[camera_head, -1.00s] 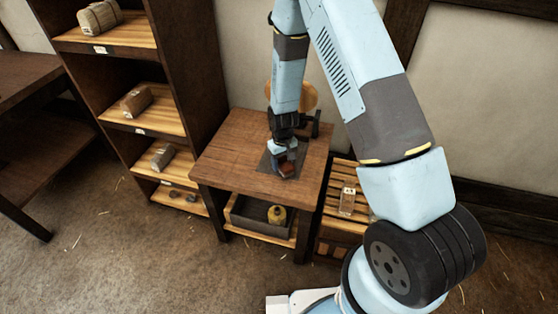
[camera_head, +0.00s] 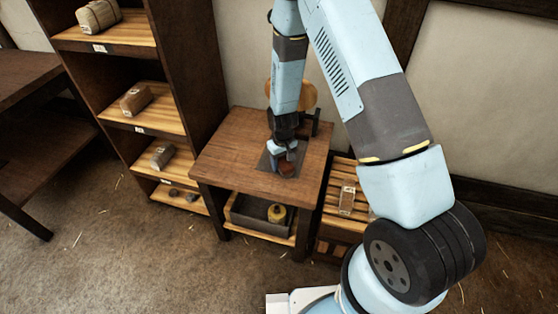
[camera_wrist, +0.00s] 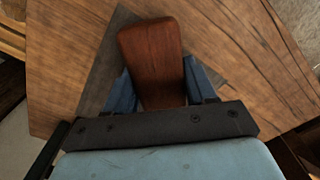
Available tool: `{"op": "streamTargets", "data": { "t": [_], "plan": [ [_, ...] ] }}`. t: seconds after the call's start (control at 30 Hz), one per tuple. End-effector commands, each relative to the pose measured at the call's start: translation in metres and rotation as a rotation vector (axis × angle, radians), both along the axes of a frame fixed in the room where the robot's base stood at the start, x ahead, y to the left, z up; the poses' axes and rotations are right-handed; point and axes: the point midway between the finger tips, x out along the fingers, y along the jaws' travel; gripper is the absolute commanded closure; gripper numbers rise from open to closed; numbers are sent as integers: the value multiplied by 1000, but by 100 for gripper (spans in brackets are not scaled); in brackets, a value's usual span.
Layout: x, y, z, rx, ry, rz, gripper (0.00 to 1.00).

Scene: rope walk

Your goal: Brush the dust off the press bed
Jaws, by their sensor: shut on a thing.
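The press bed (camera_head: 265,160) is a dark grey flat plate on the wooden table, partly hidden beneath my gripper. My gripper (camera_head: 287,162) is shut on a brush (camera_head: 287,170) with a reddish-brown wooden back, held low over the bed. In the wrist view the brush (camera_wrist: 152,50) sits between the blue fingers, and the bed (camera_wrist: 98,82) shows as a dark patch to its left. The bristles are hidden, so I cannot tell whether they touch the bed. No dust can be made out.
The wooden table (camera_head: 230,147) has bare top around the bed, with a dark fitting and round tan thing behind my arm. A shelf unit (camera_head: 184,60) stands left, a slatted crate (camera_head: 338,195) right.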

Motion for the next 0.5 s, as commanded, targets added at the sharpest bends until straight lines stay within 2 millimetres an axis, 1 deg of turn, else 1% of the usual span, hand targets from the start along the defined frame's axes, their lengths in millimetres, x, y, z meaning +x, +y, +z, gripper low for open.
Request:
{"op": "streamTargets", "data": {
  "t": [0.5],
  "plan": [
    [0, 0, -8, 0, 0, 0, 84]
  ]
}}
